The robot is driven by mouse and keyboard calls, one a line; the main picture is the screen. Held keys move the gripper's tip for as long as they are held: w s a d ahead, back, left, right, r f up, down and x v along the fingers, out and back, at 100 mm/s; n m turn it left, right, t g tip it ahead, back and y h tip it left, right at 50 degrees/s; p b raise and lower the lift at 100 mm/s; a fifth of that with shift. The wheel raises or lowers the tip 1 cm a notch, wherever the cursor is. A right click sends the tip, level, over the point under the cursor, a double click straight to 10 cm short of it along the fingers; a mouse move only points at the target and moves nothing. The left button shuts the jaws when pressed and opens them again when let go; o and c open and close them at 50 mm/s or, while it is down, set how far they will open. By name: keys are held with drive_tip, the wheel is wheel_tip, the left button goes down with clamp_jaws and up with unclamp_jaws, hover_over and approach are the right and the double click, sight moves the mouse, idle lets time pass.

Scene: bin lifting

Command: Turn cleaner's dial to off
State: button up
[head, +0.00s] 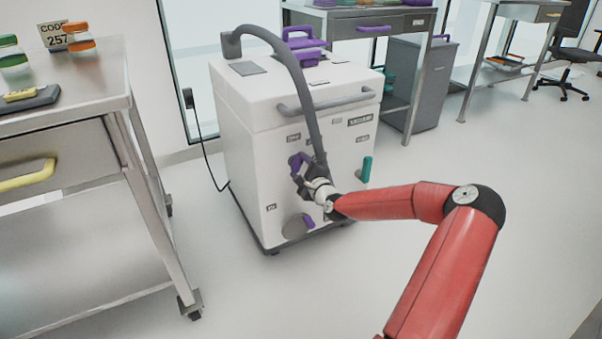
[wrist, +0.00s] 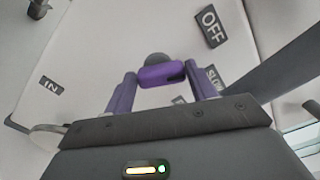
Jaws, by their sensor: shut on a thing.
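The cleaner (head: 250,115) is a white box-shaped cabinet with a grey hose and several dark labels on its front. My gripper (head: 297,163) has purple fingers and is at the cleaner's front. In the wrist view, my gripper (wrist: 158,80) is shut on the purple handle of a dial (wrist: 161,75), with a dark round part behind it. The OFF label (wrist: 209,26) is above and right of the handle, and a SLOW label (wrist: 212,78) is just right of it, partly covered. In the head view the dial is largely hidden by my gripper.
A grey disc with a purple lever (head: 308,222) sits low on the cleaner's front, and a teal handle (head: 366,169) is to the right. The hose (head: 312,110) passes close behind my gripper. A steel table (head: 85,70) stands at left.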

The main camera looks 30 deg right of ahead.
drive_tip(key=n+b, duration=0.1)
drive_tip(key=n, duration=0.1)
drive_tip(key=n+b, duration=0.1)
drive_tip(key=n, duration=0.2)
drive_tip(key=shift+a+f+b, duration=0.15)
drive_tip(key=shift+f+b, duration=0.05)
drive_tip(key=shift+b, duration=0.1)
idle(0.4)
drive_tip(key=o, duration=1)
drive_tip(key=s, duration=0.8)
drive_tip(key=shift+w, duration=0.1)
